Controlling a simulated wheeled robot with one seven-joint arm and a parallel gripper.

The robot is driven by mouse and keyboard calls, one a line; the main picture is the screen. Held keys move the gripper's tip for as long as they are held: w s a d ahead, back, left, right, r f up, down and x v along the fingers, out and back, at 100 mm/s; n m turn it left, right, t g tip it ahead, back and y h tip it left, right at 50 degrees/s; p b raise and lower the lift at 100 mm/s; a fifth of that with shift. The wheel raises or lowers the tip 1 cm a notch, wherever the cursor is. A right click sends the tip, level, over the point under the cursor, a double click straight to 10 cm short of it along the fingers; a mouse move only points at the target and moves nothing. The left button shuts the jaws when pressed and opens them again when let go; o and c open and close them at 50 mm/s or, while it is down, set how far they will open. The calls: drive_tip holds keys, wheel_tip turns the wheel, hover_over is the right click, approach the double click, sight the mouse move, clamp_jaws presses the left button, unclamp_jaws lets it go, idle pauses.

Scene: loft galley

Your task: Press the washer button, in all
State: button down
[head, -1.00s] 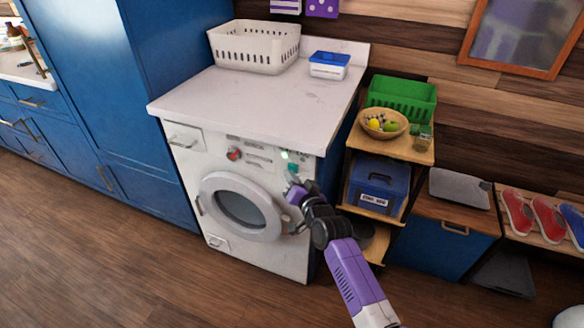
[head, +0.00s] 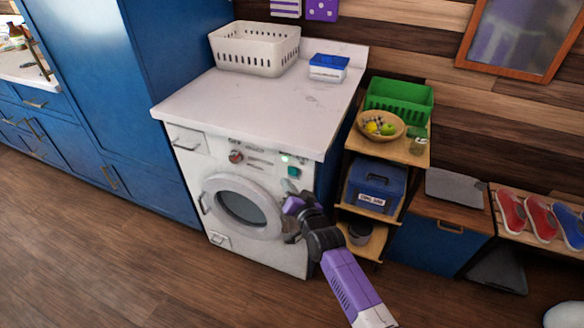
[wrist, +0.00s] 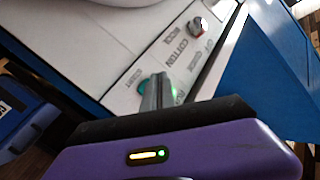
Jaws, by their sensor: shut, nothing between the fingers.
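The white washer (head: 188,165) stands under a white counter, with its round door shut. Its teal square button (head: 293,171) is at the right end of the control panel, below a small lit green light (head: 284,158). My gripper (head: 288,187) is shut and empty, just below the button in the head view. In the wrist view, the shut fingers (wrist: 158,93) partly cover the teal button (wrist: 143,87). A green glow shows beside them. Whether the fingertips touch the panel cannot be told.
The washer knob (head: 236,157) is left of the button; it also shows in the wrist view (wrist: 198,25). A wooden shelf (head: 402,150) with a bowl and blue box stands close on the right. The floor (head: 130,270) in front is clear.

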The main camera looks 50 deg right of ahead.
drive_tip(key=a+p, duration=0.1)
drive_tip(key=p, duration=0.2)
drive_tip(key=shift+s+a+r, duration=0.15)
drive_tip(key=shift+s+r, duration=0.05)
drive_tip(key=a+p, duration=0.1)
drive_tip(key=p, duration=0.2)
drive_tip(key=shift+s, duration=0.1)
drive_tip(key=shift+s+a+p, duration=0.15)
drive_tip(key=shift+a+p, duration=0.15)
drive_tip(key=shift+p, duration=0.8)
drive_tip(key=shift+s+a+f+p, duration=0.15)
drive_tip(key=shift+a+f+p, duration=0.05)
drive_tip(key=shift+p, duration=0.25)
